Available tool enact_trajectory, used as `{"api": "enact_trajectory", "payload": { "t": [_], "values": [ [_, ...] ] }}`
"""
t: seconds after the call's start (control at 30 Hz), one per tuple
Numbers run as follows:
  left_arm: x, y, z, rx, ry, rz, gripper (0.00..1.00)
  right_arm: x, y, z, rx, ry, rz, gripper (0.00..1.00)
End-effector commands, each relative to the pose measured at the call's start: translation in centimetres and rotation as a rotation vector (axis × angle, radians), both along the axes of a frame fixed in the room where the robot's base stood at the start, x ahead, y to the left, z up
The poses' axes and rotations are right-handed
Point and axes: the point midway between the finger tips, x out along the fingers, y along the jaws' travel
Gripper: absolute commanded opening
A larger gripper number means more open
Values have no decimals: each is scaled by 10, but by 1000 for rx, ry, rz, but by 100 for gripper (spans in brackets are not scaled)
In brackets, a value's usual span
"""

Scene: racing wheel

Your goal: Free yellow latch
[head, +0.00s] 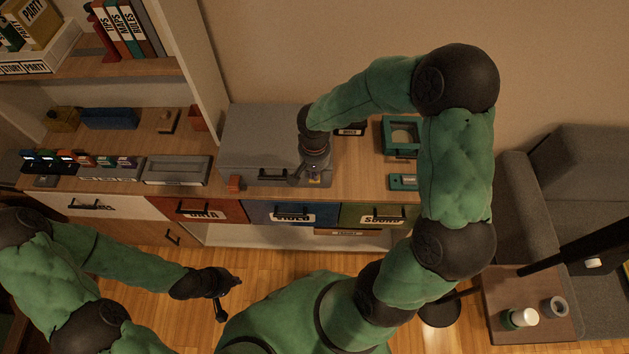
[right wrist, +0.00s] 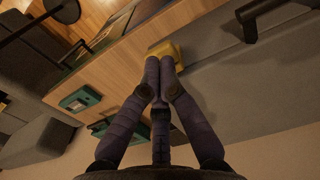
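The yellow latch (right wrist: 165,50) is a small block at the edge of the grey case, just beyond my right fingertips in the right wrist view. In the head view a little yellow (head: 327,180) shows at the front right corner of the grey case (head: 262,140); my right gripper hides most of it. My right gripper (right wrist: 160,62) has its fingertips together at the latch's near edge; I cannot tell whether they touch it. It also shows in the head view (head: 316,176), pointing down. My left gripper (head: 228,298) hangs over the floor, away from the case; its finger opening is unclear.
The case stands on a wooden cabinet with coloured, labelled drawers (head: 290,212). A small red-orange block (head: 234,183) sits at its front left. A teal frame (head: 401,135) and a teal box (head: 404,182) lie to the right. Shelves stand left; a grey sofa (head: 590,180) stands right.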

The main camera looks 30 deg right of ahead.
Motion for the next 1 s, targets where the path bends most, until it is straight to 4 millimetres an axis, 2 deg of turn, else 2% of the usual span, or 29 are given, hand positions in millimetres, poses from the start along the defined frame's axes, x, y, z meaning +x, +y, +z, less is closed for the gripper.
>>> {"api": "enact_trajectory", "payload": {
  "t": [0.73,1.0],
  "values": [
    [0,0,-14,0,0,0,0,-2,1,-14,1,1,1,0],
    [0,0,-5,0,0,0,0,-4,3,-1,0,0,1,0]
  ]
}}
